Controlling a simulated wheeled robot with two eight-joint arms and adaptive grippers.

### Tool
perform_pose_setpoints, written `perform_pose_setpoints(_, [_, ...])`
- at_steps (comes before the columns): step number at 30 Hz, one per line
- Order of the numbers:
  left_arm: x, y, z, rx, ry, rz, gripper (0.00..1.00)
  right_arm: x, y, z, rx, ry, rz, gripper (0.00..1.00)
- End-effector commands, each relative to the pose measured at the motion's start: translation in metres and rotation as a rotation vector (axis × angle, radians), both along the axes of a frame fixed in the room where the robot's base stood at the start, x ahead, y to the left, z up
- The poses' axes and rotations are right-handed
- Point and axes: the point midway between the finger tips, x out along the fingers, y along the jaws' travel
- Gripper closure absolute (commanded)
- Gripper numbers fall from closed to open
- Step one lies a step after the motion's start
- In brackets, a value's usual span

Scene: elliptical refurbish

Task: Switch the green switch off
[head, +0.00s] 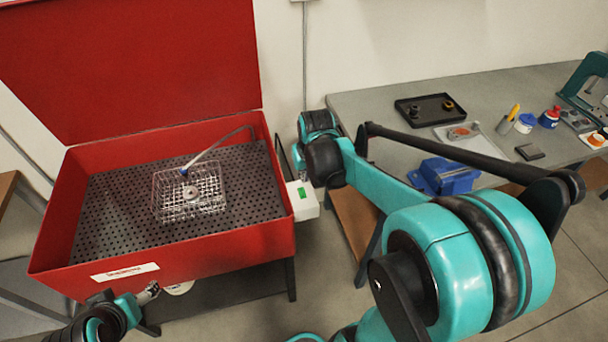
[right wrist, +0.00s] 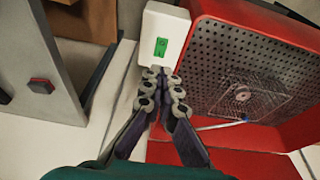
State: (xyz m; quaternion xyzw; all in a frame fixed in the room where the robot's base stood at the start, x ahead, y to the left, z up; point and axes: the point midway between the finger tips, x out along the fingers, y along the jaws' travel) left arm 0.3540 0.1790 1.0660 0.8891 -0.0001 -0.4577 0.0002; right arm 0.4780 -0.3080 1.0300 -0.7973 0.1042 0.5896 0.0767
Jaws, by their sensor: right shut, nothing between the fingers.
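The green switch (head: 302,193) sits on a white box (head: 303,208) fixed to the right side of the red washing tub. In the right wrist view the green switch (right wrist: 161,47) is on the face of the white box (right wrist: 165,22), just beyond my fingertips. My right gripper (right wrist: 160,72) is shut and empty, its tips at the near edge of the box. I cannot tell if they touch it. In the head view my right arm hides most of that gripper. My left gripper (head: 149,293) is low in front of the tub; its finger opening is too small to judge.
The red tub (head: 180,250) has a raised lid and a perforated tray with a wire basket (head: 190,192).

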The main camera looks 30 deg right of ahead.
Motion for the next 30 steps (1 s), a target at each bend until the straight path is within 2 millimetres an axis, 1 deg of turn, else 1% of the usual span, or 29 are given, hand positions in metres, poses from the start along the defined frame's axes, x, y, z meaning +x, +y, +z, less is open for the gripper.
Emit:
perform_pose_setpoints(1, [0.0,0.0,0.006,0.0,0.0,0.0,0.29,-0.005,0.001,0.011,0.0,0.0,0.0,1.0])
perform_pose_setpoints(3, [0.0,0.0,0.009,0.0,0.0,0.0,0.29,-0.009,0.002,0.019,0.0,0.0,0.0,1.0])
perform_pose_setpoints(8, [0.0,0.0,0.012,0.0,0.0,0.0,0.29,-0.016,0.004,0.028,0.0,0.0,0.0,1.0])
perform_pose_setpoints(26, [0.0,0.0,0.012,0.0,0.0,0.0,0.29,-0.017,0.005,0.03,-0.001,-0.001,0.001,1.0])
perform_pose_setpoints(28, [0.0,0.0,0.011,0.0,0.0,0.0,0.29,-0.019,0.008,0.03,-0.002,-0.007,0.006,1.0])
perform_pose_setpoints(30, [0.0,0.0,0.008,0.0,0.0,0.0,0.29,-0.025,0.018,0.032,-0.007,-0.024,0.022,1.0])
